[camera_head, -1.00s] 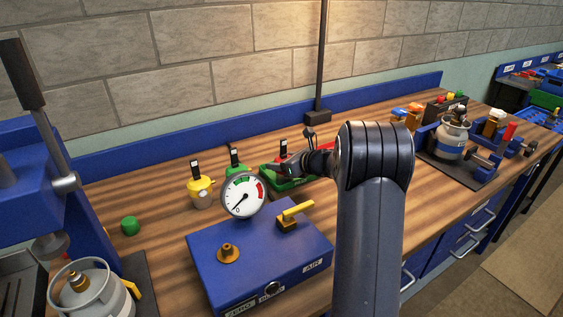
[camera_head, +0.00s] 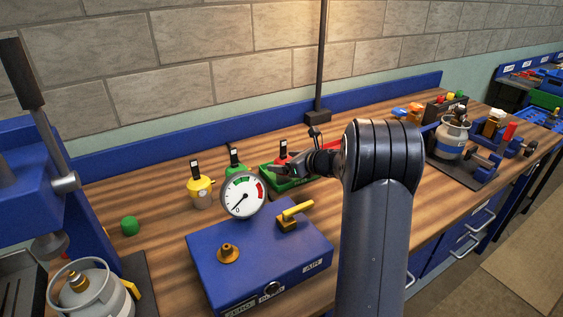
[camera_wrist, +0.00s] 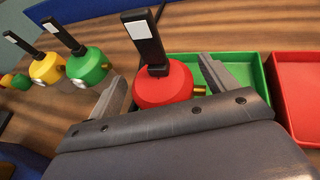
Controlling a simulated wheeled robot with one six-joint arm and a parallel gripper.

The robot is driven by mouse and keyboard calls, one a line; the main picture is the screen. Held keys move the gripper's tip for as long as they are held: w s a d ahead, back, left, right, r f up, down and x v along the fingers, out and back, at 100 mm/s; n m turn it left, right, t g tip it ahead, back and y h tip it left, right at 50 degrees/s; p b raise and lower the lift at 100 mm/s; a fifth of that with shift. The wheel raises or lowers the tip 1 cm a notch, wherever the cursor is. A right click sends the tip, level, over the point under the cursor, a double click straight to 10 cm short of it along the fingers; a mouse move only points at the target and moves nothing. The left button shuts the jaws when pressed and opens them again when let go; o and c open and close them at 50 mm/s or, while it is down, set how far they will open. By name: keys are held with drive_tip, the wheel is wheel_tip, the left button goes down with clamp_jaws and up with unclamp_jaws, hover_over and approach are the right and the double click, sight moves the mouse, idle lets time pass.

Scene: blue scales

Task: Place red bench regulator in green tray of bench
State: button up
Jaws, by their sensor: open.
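The red regulator (camera_wrist: 163,88), with its black upright lever, stands between the two fingers of my gripper (camera_wrist: 163,90) in the wrist view. The fingers are apart, with a gap on each side of it. The green tray (camera_wrist: 245,65) surrounds it in the picture, and the regulator appears to be inside its left end; its base is hidden by my gripper body. In the head view the red regulator (camera_head: 283,159) shows above the green tray (camera_head: 266,180), partly behind my dark gripper (camera_head: 280,171).
A red tray (camera_wrist: 298,80) adjoins the green tray on the right. Green (camera_wrist: 88,66) and yellow (camera_wrist: 47,69) regulators stand to the left. The blue gauge box (camera_head: 260,250) stands in front, its dial close to my gripper in the picture. A lamp post (camera_head: 321,60) rises behind.

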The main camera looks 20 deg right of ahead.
sight(283, 152)
drive_tip(key=v, duration=1)
drive_tip(key=shift+f, duration=0.1)
idle(0.8)
drive_tip(key=x, duration=1.2)
drive_tip(key=shift+r, duration=1.7)
